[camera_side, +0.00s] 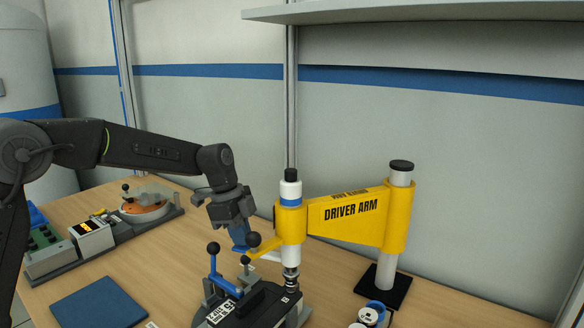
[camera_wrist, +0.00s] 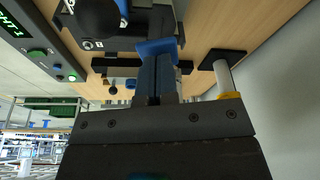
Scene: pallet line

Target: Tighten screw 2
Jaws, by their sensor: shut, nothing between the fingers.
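A yellow driver arm (camera_side: 350,220) swings out from a post, and its white and blue driver (camera_side: 290,215) stands upright over a black fixture (camera_side: 262,308). A side handle with a black knob (camera_side: 253,240) sticks out to the left of the driver. My gripper (camera_side: 240,238) is shut and empty, its blue fingers pointing down close beside that knob; I cannot tell if they touch. The shut blue fingers (camera_wrist: 158,48) also show in the wrist view. Screw 2 cannot be made out; the driver's lower end and the fixture parts hide that spot.
A blue lever with a black knob (camera_side: 214,250) and a grey clamp (camera_side: 246,273) rise from the fixture. The post (camera_side: 388,250) stands at the right with small round cups (camera_side: 370,315) before it. A blue mat (camera_side: 100,303) and a bench unit (camera_side: 92,235) lie left.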

